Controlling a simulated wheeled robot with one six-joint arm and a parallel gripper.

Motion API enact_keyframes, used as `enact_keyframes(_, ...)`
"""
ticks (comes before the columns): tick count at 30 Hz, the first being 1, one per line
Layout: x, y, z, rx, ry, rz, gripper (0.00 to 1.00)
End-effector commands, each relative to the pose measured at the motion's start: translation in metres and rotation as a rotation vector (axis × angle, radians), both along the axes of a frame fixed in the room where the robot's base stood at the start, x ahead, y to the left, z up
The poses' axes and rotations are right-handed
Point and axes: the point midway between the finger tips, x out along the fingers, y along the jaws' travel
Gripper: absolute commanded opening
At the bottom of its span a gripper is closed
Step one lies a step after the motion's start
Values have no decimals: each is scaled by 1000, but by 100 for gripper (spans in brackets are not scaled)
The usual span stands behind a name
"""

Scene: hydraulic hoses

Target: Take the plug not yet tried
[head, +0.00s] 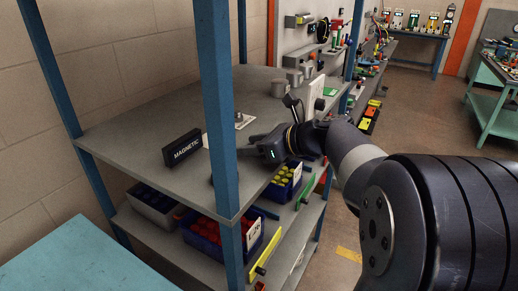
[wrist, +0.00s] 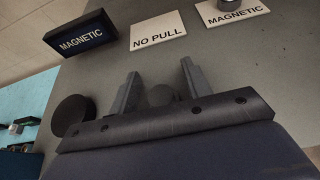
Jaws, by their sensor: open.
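My gripper (head: 248,151) is open above the upper shelf, partly behind the blue post in the head view. In the wrist view its two fingers (wrist: 160,82) stand apart. A small grey round piece (wrist: 160,95), perhaps a plug, shows between the fingers; I cannot tell whether they touch it. A dark round disc (wrist: 72,114) lies left of the fingers. A metal piece (wrist: 230,4) sits on a white MAGNETIC card (wrist: 232,13), cut by the top edge. A white NO PULL card (wrist: 158,30) lies beside it. No piece shows on the NO PULL card.
A black MAGNETIC block (head: 183,148) stands on the grey shelf (head: 130,128). A blue post (head: 216,90) rises at the shelf's front corner. Grey cylinders (head: 294,77) stand farther back. Bins with red pieces (head: 205,232) and yellow pieces (head: 284,184) sit below.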

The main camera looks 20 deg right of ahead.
Motion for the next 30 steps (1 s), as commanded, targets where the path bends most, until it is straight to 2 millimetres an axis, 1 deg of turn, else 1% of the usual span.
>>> enact_keyframes(2,0,0,0,0,0,0,46)
enact_keyframes(19,0,0,0,0,0,0,0)
enact_keyframes(26,0,0,1,0,-1,0,0)
enact_keyframes(29,0,0,7,-1,-4,1,0)
enact_keyframes(30,0,0,12,-1,-5,1,0)
